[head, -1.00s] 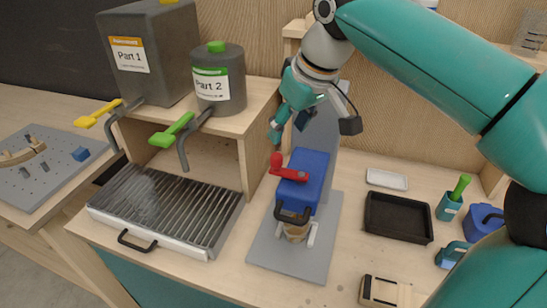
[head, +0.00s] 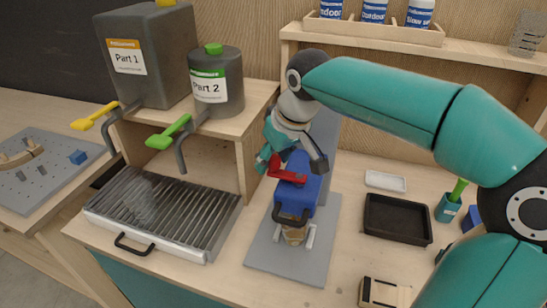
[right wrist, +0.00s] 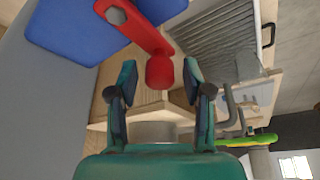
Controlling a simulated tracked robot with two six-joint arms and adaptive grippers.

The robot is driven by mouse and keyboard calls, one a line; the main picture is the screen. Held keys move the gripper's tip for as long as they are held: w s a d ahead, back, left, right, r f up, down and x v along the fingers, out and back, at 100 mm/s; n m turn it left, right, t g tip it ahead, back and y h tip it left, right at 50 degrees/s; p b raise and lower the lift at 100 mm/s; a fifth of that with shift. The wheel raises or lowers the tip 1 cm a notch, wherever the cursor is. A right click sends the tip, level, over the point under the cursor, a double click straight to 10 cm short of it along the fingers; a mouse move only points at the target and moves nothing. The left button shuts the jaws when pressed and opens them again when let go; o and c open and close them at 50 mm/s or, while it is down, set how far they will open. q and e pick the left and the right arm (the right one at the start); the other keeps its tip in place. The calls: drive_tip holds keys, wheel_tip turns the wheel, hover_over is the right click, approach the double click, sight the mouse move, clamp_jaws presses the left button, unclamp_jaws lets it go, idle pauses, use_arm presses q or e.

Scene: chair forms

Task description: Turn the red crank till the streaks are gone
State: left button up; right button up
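In the right wrist view the crank's red knob (right wrist: 160,72) is between the tips of the open right gripper (right wrist: 159,66), with gaps visible on both sides. A tan cup (head: 293,236) stands under the machine's front, below a black handle. Its contents and any streaks cannot be made out. My left gripper is not in view.
A ribbed metal grate (head: 165,210) is to the left. Two grey tanks, Part 1 (head: 145,60) and Part 2 (head: 216,85), with yellow and green levers, stand on a shelf behind it. A black tray (head: 397,219) and a white dish (head: 385,181) lie to the right.

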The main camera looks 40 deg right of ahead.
clamp_jaws()
drive_tip(key=shift+s+a+n, duration=0.1)
drive_tip(key=shift+a+n, duration=0.05)
drive_tip(key=shift+n, duration=0.15)
drive_tip(key=n, duration=0.1)
drive_tip(key=s+a+n+y, duration=0.1)
drive_tip(key=n, duration=0.2)
drive_tip(key=shift+s+a+y+b, duration=0.15)
drive_tip(key=shift+a+y+b, duration=0.1)
drive_tip(key=shift+y+b, duration=0.15)
drive_tip(key=s+n, duration=0.1)
drive_tip(key=n, duration=0.1)
drive_tip(key=s+a+n+y, duration=0.1)
drive_tip(key=n, duration=0.1)
drive_tip(key=shift+n+g+y+b, duration=0.3)
drive_tip(key=shift+g+b, duration=0.1)
drive_tip(key=shift+s+d+n+g+y, duration=0.1)
drive_tip(key=shift+s+n+g+y, duration=0.15)
drive_tip(key=shift+s+n+g, duration=1.05)
drive_tip(key=shift+s+d+n+g+y, duration=0.1)
drive_tip(key=shift+s+d+n+y, duration=0.2)
drive_tip(key=shift+n, duration=2)
drive_tip(key=shift+s+a+n+g+y, duration=0.15)
drive_tip(key=shift+s+n+g, duration=0.6)
drive_tip(key=shift+n, duration=1.05)
drive_tip(key=shift+s+d, duration=0.15)
